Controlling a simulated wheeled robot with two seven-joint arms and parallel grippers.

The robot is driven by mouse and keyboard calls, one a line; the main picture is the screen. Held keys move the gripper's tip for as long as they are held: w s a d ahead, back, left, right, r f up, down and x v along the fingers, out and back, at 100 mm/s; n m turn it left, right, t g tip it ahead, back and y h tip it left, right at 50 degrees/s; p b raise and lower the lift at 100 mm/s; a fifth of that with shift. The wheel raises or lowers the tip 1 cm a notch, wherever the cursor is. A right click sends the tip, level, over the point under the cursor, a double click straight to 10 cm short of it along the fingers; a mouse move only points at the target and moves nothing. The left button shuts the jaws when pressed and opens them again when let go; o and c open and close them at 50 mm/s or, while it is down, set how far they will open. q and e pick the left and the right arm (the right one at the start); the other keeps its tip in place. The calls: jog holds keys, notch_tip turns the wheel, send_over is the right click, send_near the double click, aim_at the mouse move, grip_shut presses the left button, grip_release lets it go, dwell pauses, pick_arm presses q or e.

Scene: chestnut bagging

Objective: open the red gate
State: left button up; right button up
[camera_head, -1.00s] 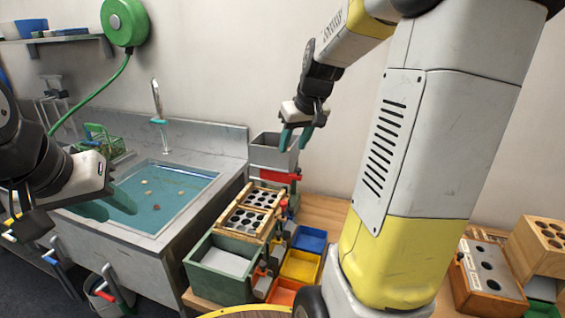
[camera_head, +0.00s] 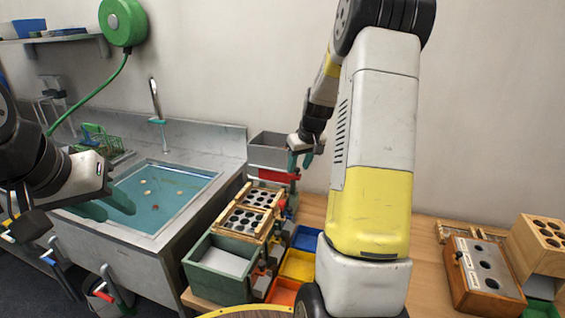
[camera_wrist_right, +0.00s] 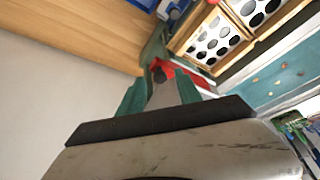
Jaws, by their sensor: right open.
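The red gate (camera_head: 278,174) is a red strip under the grey hopper (camera_head: 268,152), behind the hole trays. In the right wrist view the red gate (camera_wrist_right: 192,76) lies just beyond the fingertips, partly hidden by a finger. My right gripper (camera_head: 300,160) is open, at the hopper's right side, near the gate's right end. In its wrist view the two teal fingers (camera_wrist_right: 160,88) stand apart, with a grey surface and a dark round knob (camera_wrist_right: 159,75) showing between them; contact cannot be told. My left gripper (camera_head: 108,207) hangs over the sink's near left edge; its finger gap is unclear.
Wooden hole trays (camera_head: 246,219) and a green box (camera_head: 217,268) stand in front of the hopper. Blue, yellow (camera_head: 298,265) and orange bins sit to their right. The water-filled sink (camera_head: 165,196) is at left. My right arm hides part of the table.

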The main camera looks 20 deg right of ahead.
jog(key=shift+f, duration=0.15)
grip_shut()
dwell(1.4)
